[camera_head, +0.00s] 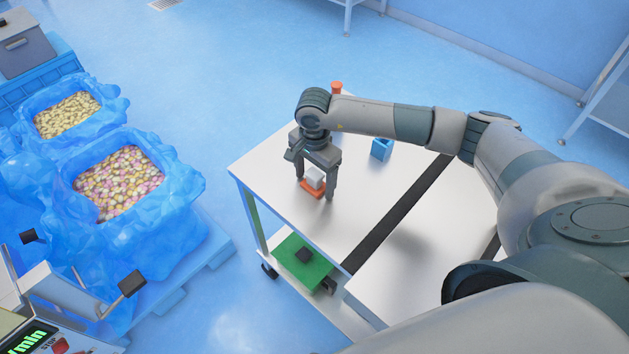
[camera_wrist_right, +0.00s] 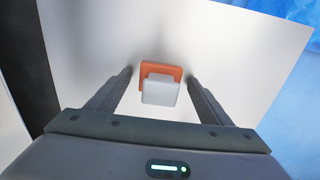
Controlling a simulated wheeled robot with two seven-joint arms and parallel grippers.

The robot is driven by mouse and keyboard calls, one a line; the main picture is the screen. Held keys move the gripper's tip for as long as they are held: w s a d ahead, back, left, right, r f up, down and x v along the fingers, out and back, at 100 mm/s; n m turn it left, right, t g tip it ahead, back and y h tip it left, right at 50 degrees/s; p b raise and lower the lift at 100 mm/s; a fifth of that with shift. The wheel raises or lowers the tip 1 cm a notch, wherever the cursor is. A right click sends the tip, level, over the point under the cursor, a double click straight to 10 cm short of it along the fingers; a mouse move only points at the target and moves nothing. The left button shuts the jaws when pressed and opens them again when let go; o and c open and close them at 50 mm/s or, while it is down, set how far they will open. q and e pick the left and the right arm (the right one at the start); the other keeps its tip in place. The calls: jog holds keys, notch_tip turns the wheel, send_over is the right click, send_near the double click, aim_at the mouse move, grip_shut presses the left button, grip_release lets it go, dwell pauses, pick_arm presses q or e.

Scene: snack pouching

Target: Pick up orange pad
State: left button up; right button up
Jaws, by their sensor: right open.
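The orange pad (camera_head: 311,190) lies on the white table top with a whitish block (camera_head: 316,177) on its upper side. In the right wrist view the orange pad (camera_wrist_right: 148,69) shows partly behind the pale block (camera_wrist_right: 160,90). My right gripper (camera_head: 315,191) points down over them, its two fingers open on either side of the pad and block. In the wrist view the right gripper (camera_wrist_right: 160,77) shows a gap between each finger and the block. My left gripper is not in view.
A blue holder (camera_head: 381,148) and an orange-red item (camera_head: 337,88) stand on the table (camera_head: 262,172) beyond the gripper. A black strip (camera_head: 395,215) crosses the table.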

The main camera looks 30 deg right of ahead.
aim_at(314, 173)
jog(key=c, duration=1.2)
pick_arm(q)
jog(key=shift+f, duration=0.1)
pick_arm(e)
jog(key=shift+r, duration=0.1)
